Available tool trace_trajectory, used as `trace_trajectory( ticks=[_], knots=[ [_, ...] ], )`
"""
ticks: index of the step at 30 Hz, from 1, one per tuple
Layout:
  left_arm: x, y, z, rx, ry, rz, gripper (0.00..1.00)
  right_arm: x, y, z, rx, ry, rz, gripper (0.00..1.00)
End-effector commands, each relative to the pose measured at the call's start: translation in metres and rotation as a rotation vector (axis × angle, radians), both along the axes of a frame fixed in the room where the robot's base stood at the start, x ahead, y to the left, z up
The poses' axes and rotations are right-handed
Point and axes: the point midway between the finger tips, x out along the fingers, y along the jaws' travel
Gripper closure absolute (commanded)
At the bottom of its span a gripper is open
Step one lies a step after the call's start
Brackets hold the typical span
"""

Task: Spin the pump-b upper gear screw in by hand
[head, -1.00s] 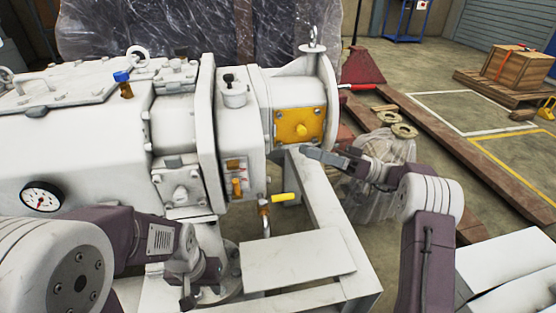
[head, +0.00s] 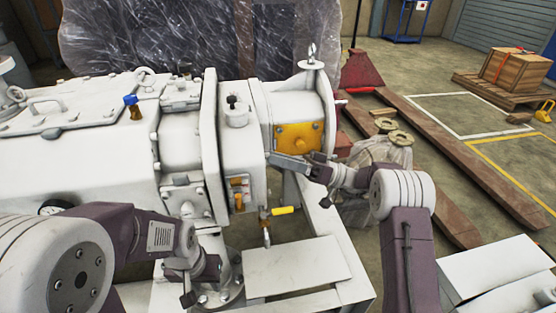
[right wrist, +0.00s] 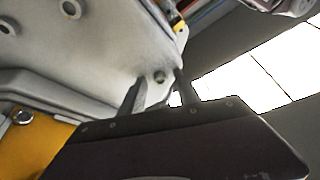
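The pump (head: 180,140) is a large white machine with a yellow square cover (head: 298,137) near its right end. In the right wrist view, a small grey screw head (right wrist: 160,77) shows on the white housing, between and beyond my right fingertips. I cannot tell from its looks whether it is the upper gear screw. My right gripper (head: 272,159) is at the housing just below and left of the yellow cover; its two fingers (right wrist: 157,92) are apart with nothing held. My left gripper (head: 188,298) hangs low before the pump, its opening unclear.
A yellow-handled valve (head: 283,211) sticks out below the right gripper. A flat grey plate (head: 295,265) lies on the white frame in front. A wrapped bundle (head: 375,165) stands right of the pump, behind my right arm.

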Motion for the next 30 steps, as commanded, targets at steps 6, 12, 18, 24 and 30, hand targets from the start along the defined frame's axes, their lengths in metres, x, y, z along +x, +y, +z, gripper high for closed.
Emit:
trace_trajectory(
  ticks=[6, 12, 18, 24, 30],
  knots=[
    [0.0, 0.0, 0.0, 0.0, 0.0, 0.0, 0.64, 0.0, 0.0, 0.0, 0.0, 0.0, 0.0, 0.81],
    [0.0, 0.0, 0.001, 0.0, 0.0, 0.0, 0.64, 0.0, 0.0, 0.0, 0.0, 0.0, 0.0, 1.0],
    [0.0, 0.0, 0.004, 0.0, 0.0, 0.0, 0.64, 0.0, -0.001, 0.002, -0.006, 0.023, -0.001, 1.0],
    [0.0, 0.0, 0.016, 0.0, 0.0, 0.0, 0.64, -0.001, -0.001, 0.005, -0.024, 0.117, 0.0, 1.0],
    [0.0, 0.0, 0.034, 0.0, 0.0, 0.0, 0.64, -0.003, -0.001, 0.008, -0.057, 0.282, 0.0, 1.0]
  ],
)
